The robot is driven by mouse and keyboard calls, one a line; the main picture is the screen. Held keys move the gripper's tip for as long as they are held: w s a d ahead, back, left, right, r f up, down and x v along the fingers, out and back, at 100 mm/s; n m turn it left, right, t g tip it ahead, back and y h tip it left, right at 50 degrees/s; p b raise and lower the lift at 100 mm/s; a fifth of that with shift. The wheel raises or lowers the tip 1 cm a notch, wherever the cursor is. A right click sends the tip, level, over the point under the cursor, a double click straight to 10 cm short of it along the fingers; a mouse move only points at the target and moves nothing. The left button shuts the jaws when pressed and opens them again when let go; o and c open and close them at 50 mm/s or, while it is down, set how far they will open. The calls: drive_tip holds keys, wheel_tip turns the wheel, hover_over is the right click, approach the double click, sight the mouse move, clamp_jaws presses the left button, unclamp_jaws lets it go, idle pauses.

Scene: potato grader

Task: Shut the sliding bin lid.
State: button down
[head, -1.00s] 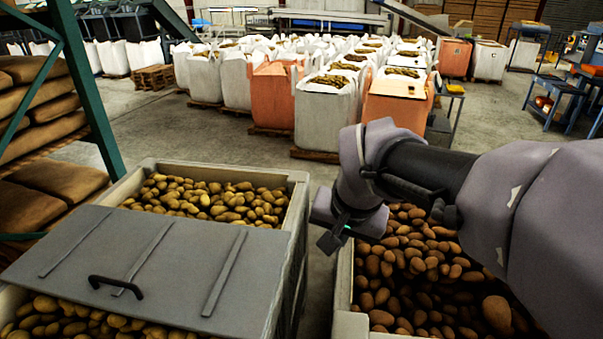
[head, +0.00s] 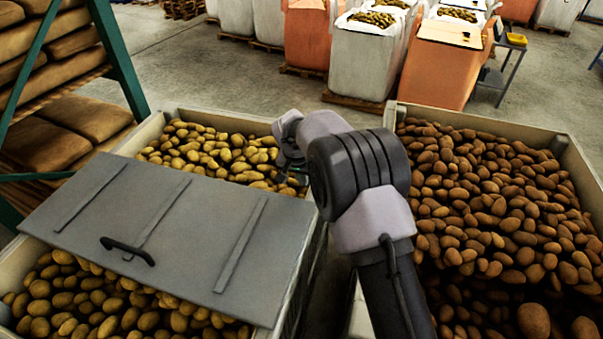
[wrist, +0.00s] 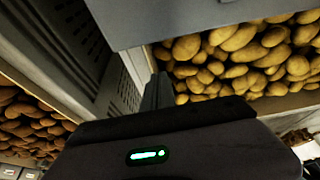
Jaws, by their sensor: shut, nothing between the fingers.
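The bin lid (head: 175,225) is a flat grey panel with raised ribs and a black handle (head: 127,250). It lies across the middle of the left bin (head: 290,290), with yellow potatoes showing behind it and in front of it. In the wrist view the lid (wrist: 190,20) crosses the top, with potatoes just past its edge. My gripper (head: 297,177) is shut and empty, by the far right part of the left bin, beyond the lid's far right corner. My wrist partly hides it there. The narrow shut fingers (wrist: 157,92) show in the wrist view.
A second bin (head: 570,150) of brown potatoes stands at right, across a narrow gap. A green rack (head: 118,60) with full sacks stands at left. Large white and orange bags (head: 370,60) stand behind, with open floor before them.

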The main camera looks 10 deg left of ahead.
drive_tip(key=shift+s+a+f+b, duration=0.1)
drive_tip(key=shift+s+f+b, duration=0.3)
drive_tip(key=shift+s, duration=0.45)
drive_tip(key=shift+s+a+f+b, duration=0.1)
drive_tip(key=shift+s+f+b, duration=0.2)
drive_tip(key=shift+s, duration=0.55)
drive_tip(key=shift+s, duration=0.1)
